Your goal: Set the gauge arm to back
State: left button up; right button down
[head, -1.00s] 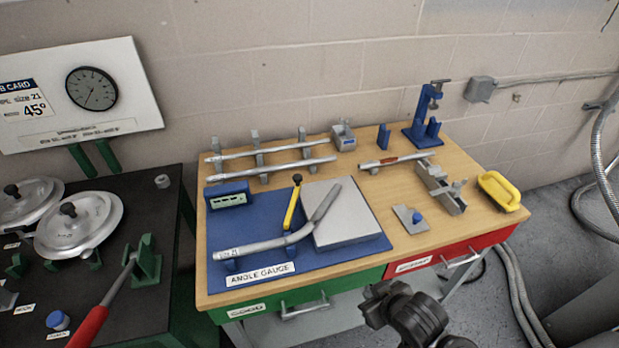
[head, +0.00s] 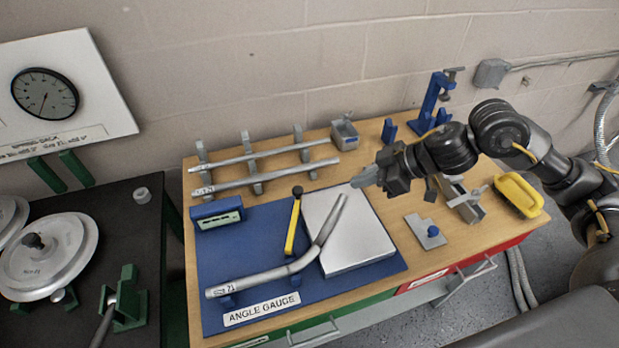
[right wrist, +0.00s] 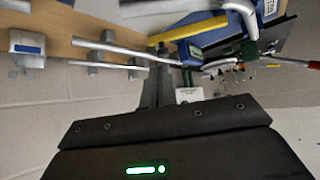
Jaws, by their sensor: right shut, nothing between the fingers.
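The gauge arm (head: 293,226) is a yellow bar with a black knob at its upper end, standing on the blue angle gauge mat (head: 225,258). It leans slightly, its knob toward the wall. It also shows as a yellow bar in the right wrist view (right wrist: 188,29). A bent grey pipe (head: 265,276) lies in front of it, its bent end reaching over a pale grey plate (head: 350,240). My right gripper (head: 358,180) is shut and empty above the back of the plate, to the right of the arm and apart from it. My left gripper is out of view.
Two straight pipes (head: 270,175) rest on grey racks behind the mat. A small blue-fronted display (head: 218,213) sits left of the arm. A grey box (head: 344,133), blue vise (head: 432,105) and yellow handle (head: 518,194) stand farther right.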

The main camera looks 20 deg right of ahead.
jog(key=p+x, duration=0.1)
jog(key=x, duration=0.8)
jog(key=shift+w+a+f, duration=0.2)
jog(key=shift+f, duration=0.1)
jog(key=shift+w+a+p, duration=0.45)
jog(key=shift+w+a, duration=0.15)
jog(key=shift+a, duration=0.4)
jog(key=shift+w+a+f, duration=0.3)
jog(key=shift+w+a, duration=0.1)
jog(key=shift+a, duration=0.2)
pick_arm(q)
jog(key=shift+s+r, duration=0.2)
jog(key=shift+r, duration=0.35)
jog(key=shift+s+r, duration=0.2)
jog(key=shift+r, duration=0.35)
